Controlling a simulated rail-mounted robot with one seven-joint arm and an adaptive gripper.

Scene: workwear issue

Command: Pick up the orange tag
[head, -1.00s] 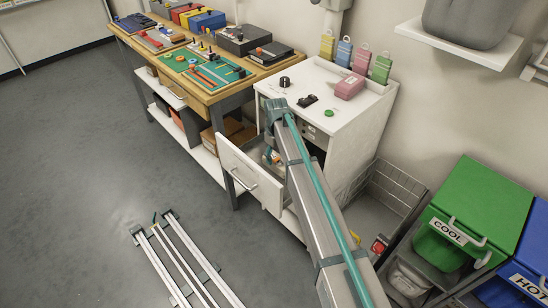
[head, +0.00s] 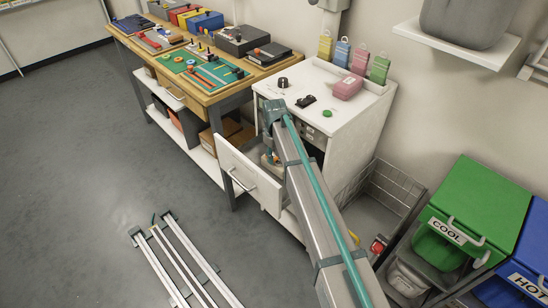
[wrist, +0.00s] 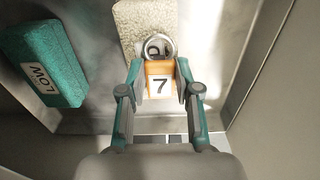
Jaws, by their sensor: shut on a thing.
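In the wrist view, the orange tag (wrist: 152,69) carries a white label with a black 7 and a metal ring at its far end. My gripper (wrist: 160,78) is shut on it, one teal finger against each side. The tag is inside the open white drawer (head: 250,178) of the white cabinet. A beige rough-surfaced block (wrist: 133,22) lies just beyond and partly beneath the tag's ring. I cannot tell whether the tag touches it. In the head view, my arm hides most of the gripper and the tag.
A teal block marked LOW (wrist: 42,62) lies left of my gripper in the drawer. The drawer walls stand close around. Colored tags (head: 342,52) and a pink one (head: 348,87) are on the cabinet top (head: 310,88). A wire basket (head: 385,195) stands right of the cabinet.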

